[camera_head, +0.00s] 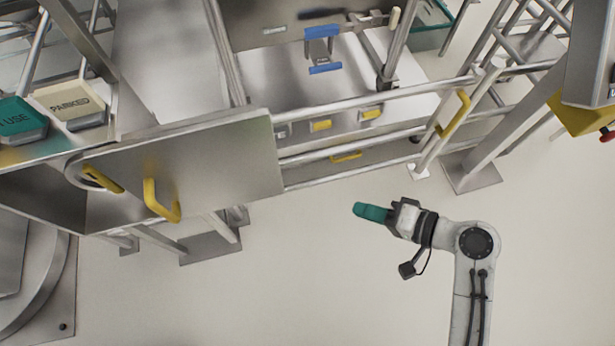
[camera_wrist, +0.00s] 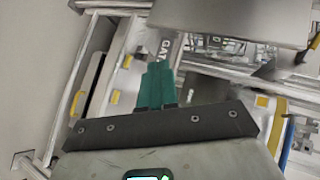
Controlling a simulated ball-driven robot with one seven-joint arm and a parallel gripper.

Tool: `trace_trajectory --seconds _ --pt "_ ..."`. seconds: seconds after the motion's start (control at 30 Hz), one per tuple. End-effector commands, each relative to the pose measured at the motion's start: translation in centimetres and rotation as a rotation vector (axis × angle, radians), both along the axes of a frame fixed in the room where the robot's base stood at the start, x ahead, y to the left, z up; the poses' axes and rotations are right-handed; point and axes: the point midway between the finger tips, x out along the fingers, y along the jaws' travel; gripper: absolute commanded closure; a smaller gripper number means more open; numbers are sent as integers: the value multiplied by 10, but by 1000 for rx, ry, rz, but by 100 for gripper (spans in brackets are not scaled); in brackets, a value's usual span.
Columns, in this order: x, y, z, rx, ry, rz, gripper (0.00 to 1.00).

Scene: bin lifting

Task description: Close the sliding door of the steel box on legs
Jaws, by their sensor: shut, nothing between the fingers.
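The sliding door (camera_head: 215,165) is a flat steel panel with a yellow bar handle (camera_head: 154,199) near its left end. It stands in front of the steel box (camera_head: 40,215) at the left of the head view and reaches right towards the rails. To the left of the panel, a dark gap into the box shows. A second yellow handle (camera_head: 103,179) sits at the panel's left edge. My gripper (camera_head: 362,211) has green fingers pressed together, empty, to the right of the door and apart from it. Its fingers also show in the wrist view (camera_wrist: 156,86).
A steel frame with horizontal rails (camera_head: 380,150) and a yellow handle (camera_head: 454,113) stands beyond my gripper. "PARKED" (camera_head: 70,103) and green "USE" (camera_head: 18,120) blocks sit above the box. The floor (camera_head: 270,270) between box and arm is clear.

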Motion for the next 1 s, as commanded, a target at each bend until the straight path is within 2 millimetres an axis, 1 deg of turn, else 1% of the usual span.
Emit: trace_trajectory --seconds 0.03,0.1,0.2,0.3,0.43,0.57,1.0 --pt "12 7 -7 93 -13 -16 100" --pt "24 14 0 213 -24 -36 100" --pt "37 19 12 344 -34 -55 100" --pt "44 21 21 424 -38 -67 100" --pt "49 25 27 461 -39 -72 100" --pt "56 40 28 463 -38 -69 100" --pt "96 114 28 459 -39 -68 100"
